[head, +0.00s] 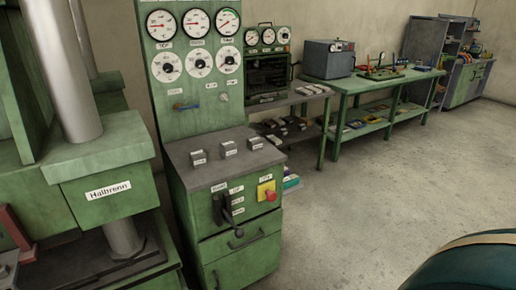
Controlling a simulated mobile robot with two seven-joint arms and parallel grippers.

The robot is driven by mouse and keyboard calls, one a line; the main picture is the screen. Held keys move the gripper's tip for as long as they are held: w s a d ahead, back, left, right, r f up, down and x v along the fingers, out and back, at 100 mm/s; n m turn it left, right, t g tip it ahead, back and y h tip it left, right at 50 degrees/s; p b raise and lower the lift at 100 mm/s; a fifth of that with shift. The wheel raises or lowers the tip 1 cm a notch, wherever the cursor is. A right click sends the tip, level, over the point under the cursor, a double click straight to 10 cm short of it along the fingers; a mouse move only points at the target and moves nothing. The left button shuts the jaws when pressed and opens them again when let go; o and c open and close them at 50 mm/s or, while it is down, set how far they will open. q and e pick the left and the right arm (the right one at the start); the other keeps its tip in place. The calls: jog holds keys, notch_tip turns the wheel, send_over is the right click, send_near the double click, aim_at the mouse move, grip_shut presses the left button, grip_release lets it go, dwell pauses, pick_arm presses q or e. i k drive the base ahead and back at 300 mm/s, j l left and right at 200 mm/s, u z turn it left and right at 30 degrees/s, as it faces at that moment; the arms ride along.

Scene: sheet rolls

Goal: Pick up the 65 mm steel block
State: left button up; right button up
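Three small grey steel blocks stand in a row on the grey top of the green control cabinet (205,175). They are a left block (198,158), a middle block (228,149) and a right block (254,143). Each has a white label on its front. The labels are too small to read, so I cannot tell which block is the 65 mm one. Neither of my grippers is in view.
A gauge panel (196,85) rises behind the blocks. A green press (105,190) labelled "Halbrenn" stands to the left. A red emergency button (270,195) is on the cabinet front. A green workbench (350,86) stands farther back.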

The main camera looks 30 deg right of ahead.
aim_at(228, 148)
jog(key=i+l, duration=0.15)
jog(key=l, duration=0.2)
jog(key=i+l, duration=0.15)
jog(key=l, duration=0.2)
jog(key=i+l, duration=0.15)
jog(key=l, duration=0.25)
jog(key=i+l, duration=0.15)
jog(key=l, duration=0.2)
jog(key=i+l, duration=0.2)
jog(key=l, duration=0.15)
jog(key=i+l+z, duration=0.1)
jog(key=l, duration=0.25)
